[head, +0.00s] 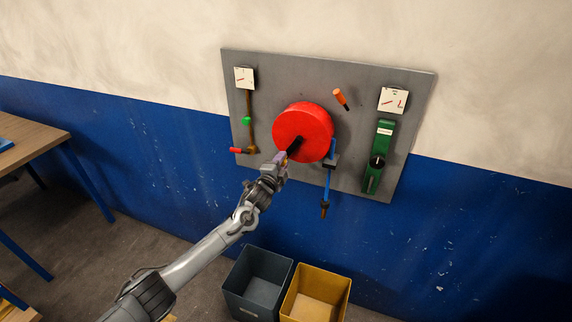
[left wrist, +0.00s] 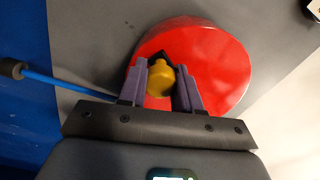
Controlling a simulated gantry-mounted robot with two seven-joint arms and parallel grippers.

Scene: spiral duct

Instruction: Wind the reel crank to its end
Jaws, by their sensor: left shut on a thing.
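The red reel (head: 305,128) is a round drum on the grey wall panel in the head view. It also fills the middle of the left wrist view (left wrist: 215,60). My left gripper (head: 284,157) is at the lower left of the reel's face. In the left wrist view its purple fingers (left wrist: 160,84) are shut on a yellow crank knob (left wrist: 159,78). A black crank arm (head: 294,146) shows just beyond the fingers, against the red face. The rest of the crank is hidden by the gripper. My right gripper is not in view.
The grey panel (head: 350,75) also carries a blue lever (head: 327,185), an orange peg (head: 341,98), a green slider unit (head: 378,157), a red-tipped lever (head: 236,150) and two gauges. A dark bin (head: 234,301) and a yellow bin (head: 290,305) stand below. A table (head: 35,140) is at left.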

